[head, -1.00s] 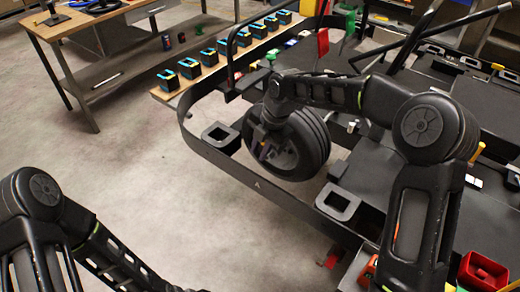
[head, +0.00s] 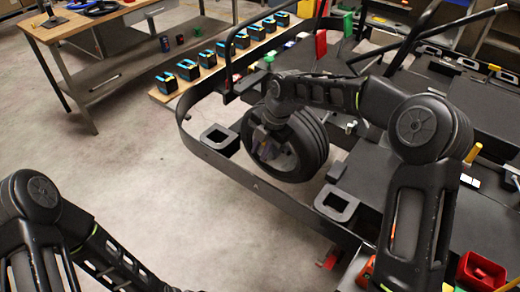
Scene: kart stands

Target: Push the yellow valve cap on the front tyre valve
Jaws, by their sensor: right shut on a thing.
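The front tyre (head: 312,140) is a black wheel on the kart, near the middle of the head view. My right arm reaches over it from the right. My right gripper (head: 264,140) points down at the hub side of the wheel, small and dark against it. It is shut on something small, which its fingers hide. I cannot make out the yellow valve cap or the valve stem. My left arm enters at the lower left, and its gripper is outside the picture.
The kart's black frame rail (head: 262,188) runs around the wheel, close to my right gripper. Black square brackets (head: 337,203) sit along it. A red bin (head: 482,271) is at the lower right. A workbench (head: 75,35) stands at upper left. The floor at left is clear.

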